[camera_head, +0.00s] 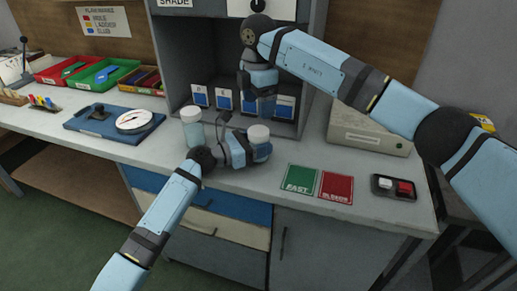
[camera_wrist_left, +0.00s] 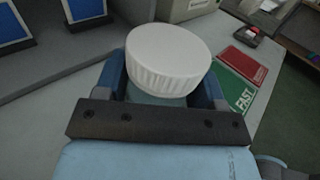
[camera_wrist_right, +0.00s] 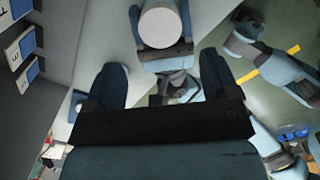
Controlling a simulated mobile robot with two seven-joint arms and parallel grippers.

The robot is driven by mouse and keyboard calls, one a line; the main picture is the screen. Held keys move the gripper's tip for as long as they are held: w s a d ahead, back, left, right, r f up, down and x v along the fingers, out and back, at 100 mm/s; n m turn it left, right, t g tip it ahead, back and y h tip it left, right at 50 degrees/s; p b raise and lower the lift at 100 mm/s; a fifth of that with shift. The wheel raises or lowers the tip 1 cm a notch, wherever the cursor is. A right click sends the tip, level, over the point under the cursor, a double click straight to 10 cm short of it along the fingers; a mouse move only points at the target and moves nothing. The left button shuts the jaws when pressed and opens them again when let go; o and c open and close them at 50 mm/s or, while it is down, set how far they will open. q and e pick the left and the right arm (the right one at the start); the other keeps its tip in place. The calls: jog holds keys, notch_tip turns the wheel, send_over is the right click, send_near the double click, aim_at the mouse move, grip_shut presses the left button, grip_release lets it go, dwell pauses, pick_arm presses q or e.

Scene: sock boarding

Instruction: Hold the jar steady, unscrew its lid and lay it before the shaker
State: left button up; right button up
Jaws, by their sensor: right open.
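The jar (camera_wrist_left: 152,98) stands on the counter with its ribbed white lid (camera_wrist_left: 168,55) on top; the lid also shows in the head view (camera_head: 258,134). My left gripper (camera_head: 256,151) is shut around the jar's body below the lid, one finger on each side. My right gripper (camera_wrist_right: 160,82) is open and empty. It hangs above the jar, and its wrist view shows the lid (camera_wrist_right: 160,27) beyond the fingertips, apart from them. A pale translucent container with a white top (camera_head: 191,126), seemingly the shaker, stands left of the jar, behind my left wrist.
Green (camera_head: 299,179) and red (camera_head: 336,187) cards lie on the counter right of the jar. A black button box (camera_head: 394,188) is near the right end, and a beige box (camera_head: 368,130) stands behind. Blue-fronted cards (camera_head: 223,98) line the alcove. A blue board (camera_head: 114,119) lies left.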

aim_at(258, 130)
pick_arm(q)
jog(key=c, duration=0.4)
grip_shut()
pick_arm(e)
jog(key=m, duration=0.4)
jog(key=shift+m, duration=0.3)
jog(key=shift+f, duration=4)
jog(key=c, duration=0.9)
jog(key=n, duration=0.5)
jog(key=shift+r+n, duration=0.1)
jog(key=shift+n, duration=0.3)
jog(key=n, duration=0.4)
jog(key=shift+n, duration=0.3)
